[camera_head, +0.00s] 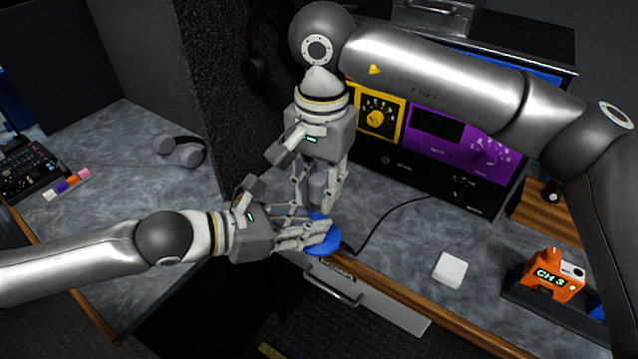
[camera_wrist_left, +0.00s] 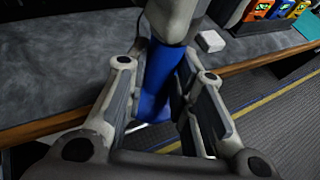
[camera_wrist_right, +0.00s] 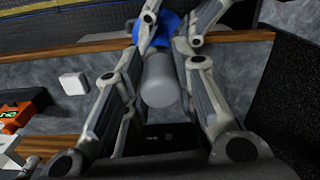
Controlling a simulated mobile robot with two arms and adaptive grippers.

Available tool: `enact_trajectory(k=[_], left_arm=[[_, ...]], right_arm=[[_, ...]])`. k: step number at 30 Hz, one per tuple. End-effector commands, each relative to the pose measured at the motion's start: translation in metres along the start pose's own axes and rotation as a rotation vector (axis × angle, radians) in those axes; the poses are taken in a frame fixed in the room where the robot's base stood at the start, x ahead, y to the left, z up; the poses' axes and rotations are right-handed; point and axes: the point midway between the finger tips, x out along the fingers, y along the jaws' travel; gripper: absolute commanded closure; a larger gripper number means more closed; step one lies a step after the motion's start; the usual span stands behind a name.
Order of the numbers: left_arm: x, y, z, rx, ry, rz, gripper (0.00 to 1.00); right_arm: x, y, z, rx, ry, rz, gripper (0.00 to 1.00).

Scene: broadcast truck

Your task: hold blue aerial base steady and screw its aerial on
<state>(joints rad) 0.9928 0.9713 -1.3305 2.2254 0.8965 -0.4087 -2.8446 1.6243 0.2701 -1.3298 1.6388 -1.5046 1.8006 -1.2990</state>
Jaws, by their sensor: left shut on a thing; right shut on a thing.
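The blue aerial base (camera_head: 322,246) stands at the front edge of the counter. My left gripper (camera_head: 316,232) comes in from the left and is shut on it. In the left wrist view the upright blue body (camera_wrist_left: 158,75) sits between my left fingers. My right gripper (camera_head: 319,203) points down from above and is shut on the grey cylindrical aerial (camera_head: 318,184). The aerial also shows between the fingers in the right wrist view (camera_wrist_right: 160,80), in line with the blue base (camera_wrist_right: 172,25). The fingers hide the joint, so I cannot tell how far the aerial is screwed on.
A black cable (camera_head: 385,222) runs back from beside the base. A white box (camera_head: 450,269) and an orange unit reading CH 3 (camera_head: 552,275) are to the right. A rack with yellow and purple panels (camera_head: 455,140) stands behind. Headphones (camera_head: 180,150) lie on the left counter.

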Motion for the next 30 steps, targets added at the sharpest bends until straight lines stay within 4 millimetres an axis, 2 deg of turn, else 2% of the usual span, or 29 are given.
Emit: enact_trajectory(k=[30], left_arm=[[0.0001, -0.0016, 0.001, 0.002, -0.002, -0.003, 1.0]], right_arm=[[0.0002, -0.0017, -0.0002, 1.68, 0.033, -0.001, 0.91]])
